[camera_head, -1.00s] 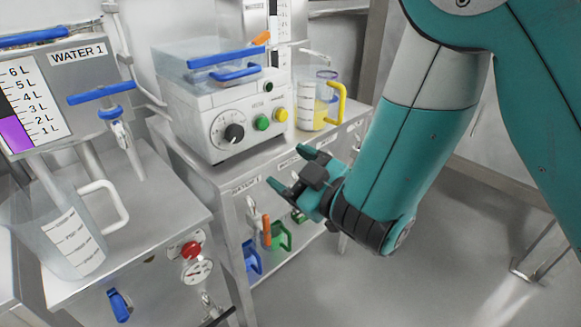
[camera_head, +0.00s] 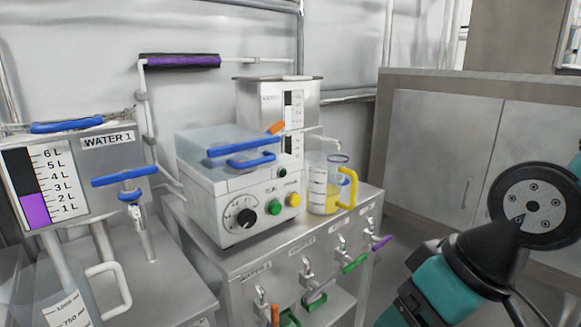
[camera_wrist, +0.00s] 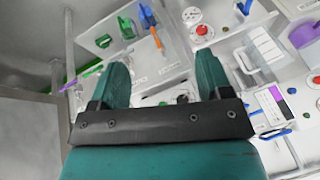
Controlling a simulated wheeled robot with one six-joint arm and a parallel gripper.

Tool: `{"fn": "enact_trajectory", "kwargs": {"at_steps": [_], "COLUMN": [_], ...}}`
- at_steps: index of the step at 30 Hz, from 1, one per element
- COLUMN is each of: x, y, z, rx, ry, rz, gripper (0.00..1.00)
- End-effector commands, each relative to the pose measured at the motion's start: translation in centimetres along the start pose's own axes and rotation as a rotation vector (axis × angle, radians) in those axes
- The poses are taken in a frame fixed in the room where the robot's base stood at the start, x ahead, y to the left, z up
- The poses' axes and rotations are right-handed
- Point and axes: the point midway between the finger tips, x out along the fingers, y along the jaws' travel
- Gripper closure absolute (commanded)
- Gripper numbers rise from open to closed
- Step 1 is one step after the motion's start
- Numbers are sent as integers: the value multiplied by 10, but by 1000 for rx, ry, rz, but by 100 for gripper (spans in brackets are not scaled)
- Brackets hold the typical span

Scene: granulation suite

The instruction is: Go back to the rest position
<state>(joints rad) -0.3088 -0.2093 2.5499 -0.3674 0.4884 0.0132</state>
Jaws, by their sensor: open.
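My gripper (camera_wrist: 164,82) shows in the wrist view with its two teal fingers apart and nothing between them. In the head view only my arm shows at the lower right, and the gripper itself is out of the picture. The gripper is away from the bench, and no object is in contact with it. The wrist view looks over the bench fronts with valves and handles beyond the fingers.
A white machine (camera_head: 240,205) with a clear blue-handled lid stands on the steel bench. A yellow-handled jug (camera_head: 325,185) stands right of it. The WATER 1 tank (camera_head: 95,175) and a white-handled jug (camera_head: 65,295) are at left. Grey cabinets (camera_head: 440,150) stand behind my arm.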

Motion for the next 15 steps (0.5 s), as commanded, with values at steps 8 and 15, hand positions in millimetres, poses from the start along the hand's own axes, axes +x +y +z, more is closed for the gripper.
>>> {"fn": "enact_trajectory", "kwargs": {"at_steps": [8, 15], "x": [-64, -123], "y": [-30, -46], "z": [26, 5], "rx": [-70, -69], "ry": [-151, -150], "rz": [-60, -60], "gripper": [28, 28]}}
